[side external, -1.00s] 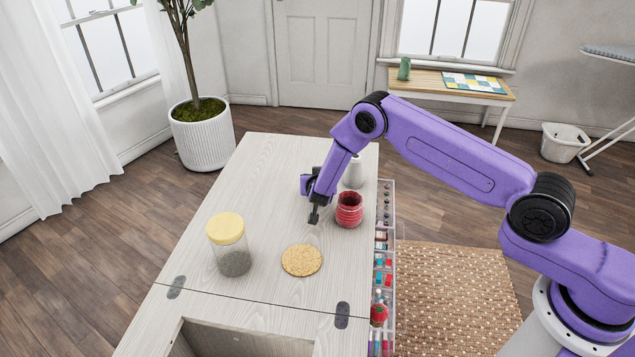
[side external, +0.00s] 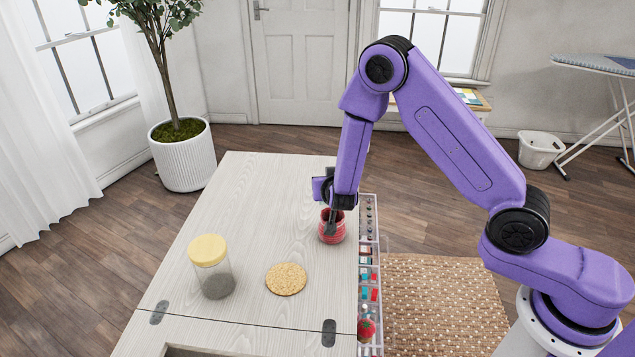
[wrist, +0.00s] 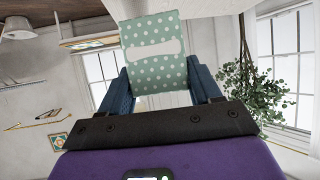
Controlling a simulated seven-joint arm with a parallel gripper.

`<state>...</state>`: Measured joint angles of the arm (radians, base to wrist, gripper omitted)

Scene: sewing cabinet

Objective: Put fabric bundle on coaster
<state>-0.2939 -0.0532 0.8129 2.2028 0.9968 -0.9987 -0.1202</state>
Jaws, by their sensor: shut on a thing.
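The fabric bundle (side external: 333,234) shows as a red, ribbed, upright roll in the side view. It stands at the right edge of the cabinet top. My gripper (side external: 331,226) reaches down over it, with a dark finger across its near face, and is shut on it. The wrist view shows a pale green polka-dotted face with a white label (wrist: 152,47) between my gripper's blue fingers (wrist: 160,88); its colour differs from the side view. The coaster (side external: 286,279) is a round tan disc lying flat, left of and nearer than the bundle. Nothing is on it.
A clear jar with a yellow lid (side external: 212,267) stands left of the coaster. A clear tray of sewing supplies (side external: 368,240) runs along the right edge, with a red pincushion (side external: 366,328) at its near end. The far left of the cabinet top (side external: 245,195) is clear.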

